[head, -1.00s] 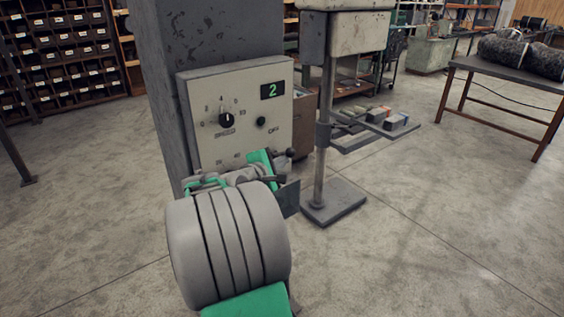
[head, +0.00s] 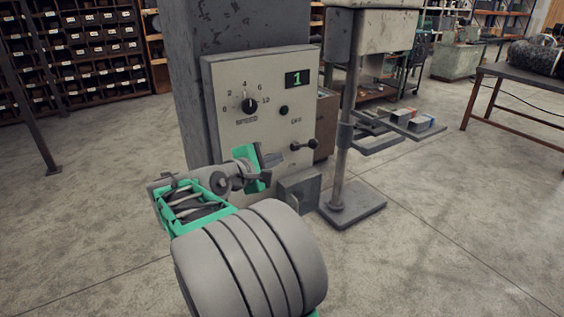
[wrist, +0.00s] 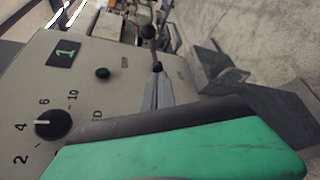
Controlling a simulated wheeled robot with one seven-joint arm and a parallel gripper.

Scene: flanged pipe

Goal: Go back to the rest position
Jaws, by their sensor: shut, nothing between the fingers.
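My gripper (head: 275,160) is in front of the lower part of the grey control panel (head: 222,80), left of a lever (head: 302,146) with a dark ball knob. In the wrist view its grey fingers (wrist: 157,92) are together and empty, pointing toward the lever (wrist: 150,42). They look apart from it, though they overlap its foot in that view. The lever points right in the head view. The panel's display (head: 297,79) reads 1, and it also shows in the wrist view (wrist: 65,52). A black dial (head: 249,105) and a small black button (head: 284,109) are on the panel.
A drill-press-like stand (head: 352,205) with a side shelf stands right of the panel. A grey box (head: 298,188) juts out below the lever. A table (head: 520,78) is at the far right, a parts rack (head: 75,45) at back left. Open concrete floor lies around.

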